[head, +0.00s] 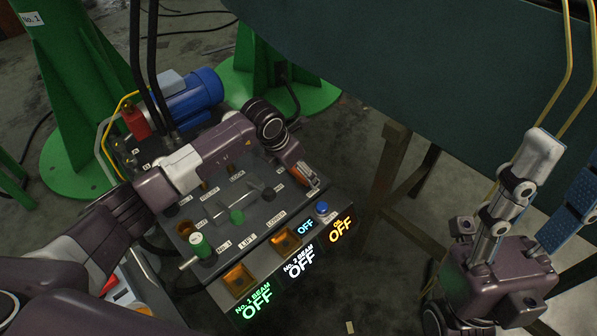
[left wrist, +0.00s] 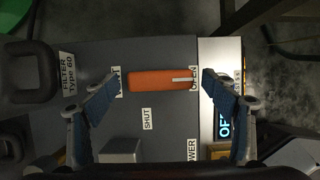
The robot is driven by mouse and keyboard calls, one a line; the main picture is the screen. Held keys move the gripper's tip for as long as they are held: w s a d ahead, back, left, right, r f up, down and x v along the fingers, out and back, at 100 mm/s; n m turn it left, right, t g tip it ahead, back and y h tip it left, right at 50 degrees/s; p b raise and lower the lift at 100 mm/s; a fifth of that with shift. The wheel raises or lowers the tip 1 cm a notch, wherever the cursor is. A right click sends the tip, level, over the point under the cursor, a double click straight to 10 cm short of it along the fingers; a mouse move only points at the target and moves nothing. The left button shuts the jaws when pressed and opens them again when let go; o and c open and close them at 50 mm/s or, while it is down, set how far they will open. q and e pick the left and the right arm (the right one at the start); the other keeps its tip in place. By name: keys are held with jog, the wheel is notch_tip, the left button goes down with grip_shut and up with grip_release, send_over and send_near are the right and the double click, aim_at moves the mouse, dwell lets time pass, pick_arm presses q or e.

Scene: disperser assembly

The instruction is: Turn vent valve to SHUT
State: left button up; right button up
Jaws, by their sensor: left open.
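The vent valve handle (left wrist: 162,79) is an orange bar on the grey panel in the left wrist view. It lies crosswise, with its right end, marked by a pale strip, at the OPEN label (left wrist: 193,77). The SHUT label (left wrist: 147,119) is below the bar. My left gripper (left wrist: 160,82) is open, with one blue-padded finger beyond each end of the bar; contact cannot be told. In the head view the left gripper (head: 306,176) is over the far right corner of the panel and largely hides the valve. My right gripper (head: 566,165) is open and empty at the right.
The control panel (head: 262,222) carries a green-handled lever (head: 200,245), a green knob (head: 237,216), amber buttons (head: 238,280) and a blue button (head: 322,208). A blue motor (head: 190,97) and hoses stand behind. A dark green surface (head: 420,70) and brown trestle (head: 392,160) are to the right.

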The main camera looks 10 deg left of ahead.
pick_arm(q)
jog(key=c, duration=1.2)
jog(key=shift+o, duration=0.2)
